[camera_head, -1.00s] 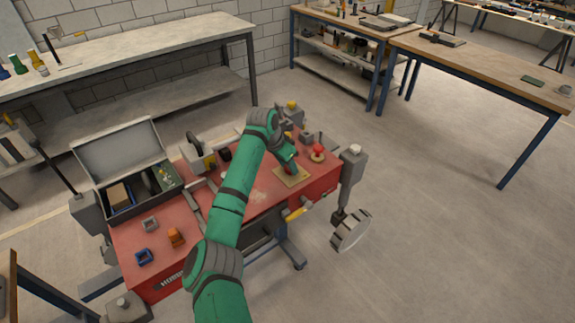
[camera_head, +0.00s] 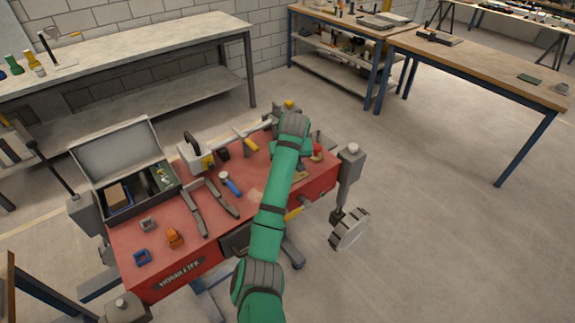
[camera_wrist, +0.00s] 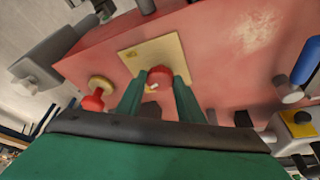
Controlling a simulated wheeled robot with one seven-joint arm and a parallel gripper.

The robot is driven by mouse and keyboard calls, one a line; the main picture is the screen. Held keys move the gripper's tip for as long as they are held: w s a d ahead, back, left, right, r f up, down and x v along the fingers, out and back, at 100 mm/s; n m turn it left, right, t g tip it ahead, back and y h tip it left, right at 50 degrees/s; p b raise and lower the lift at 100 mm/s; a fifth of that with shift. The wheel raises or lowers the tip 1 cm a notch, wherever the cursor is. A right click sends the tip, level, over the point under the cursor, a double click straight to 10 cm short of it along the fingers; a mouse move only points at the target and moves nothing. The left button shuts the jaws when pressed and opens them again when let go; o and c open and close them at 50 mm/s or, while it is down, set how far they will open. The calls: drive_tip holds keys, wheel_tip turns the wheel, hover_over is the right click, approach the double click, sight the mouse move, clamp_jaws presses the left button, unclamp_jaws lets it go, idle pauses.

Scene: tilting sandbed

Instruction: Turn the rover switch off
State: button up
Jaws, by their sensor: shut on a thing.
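A red knob (camera_wrist: 160,74) stands on a square yellow plate (camera_wrist: 176,50) on the red rover top (camera_wrist: 225,75). In the wrist view my gripper (camera_wrist: 159,84) has its two green fingers on either side of this knob, closed on it. A second red mushroom-shaped button (camera_wrist: 92,103) with a round yellow base is apart from the fingers, at left. In the head view my arm hides the gripper and the held knob; only a bit of the yellow plate (camera_head: 302,175) shows. The mushroom button (camera_head: 317,148) shows partly beside my arm.
An open grey case (camera_head: 128,175), pliers-like grey tools, a blue-handled tool (camera_head: 230,184), an orange block (camera_head: 174,238) and a blue block (camera_head: 142,257) lie on the rover top. Workbenches stand behind; floor at right is clear.

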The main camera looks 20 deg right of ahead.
drive_tip(key=n+y, duration=0.1)
drive_tip(key=n, duration=0.2)
drive_tip(key=n+y, duration=0.1)
drive_tip(key=n, duration=0.1)
drive_tip(key=shift+d+n, duration=0.2)
drive_tip(key=shift+n, duration=0.2)
idle(0.4)
drive_tip(key=o, duration=1)
drive_tip(key=shift+o, duration=0.2)
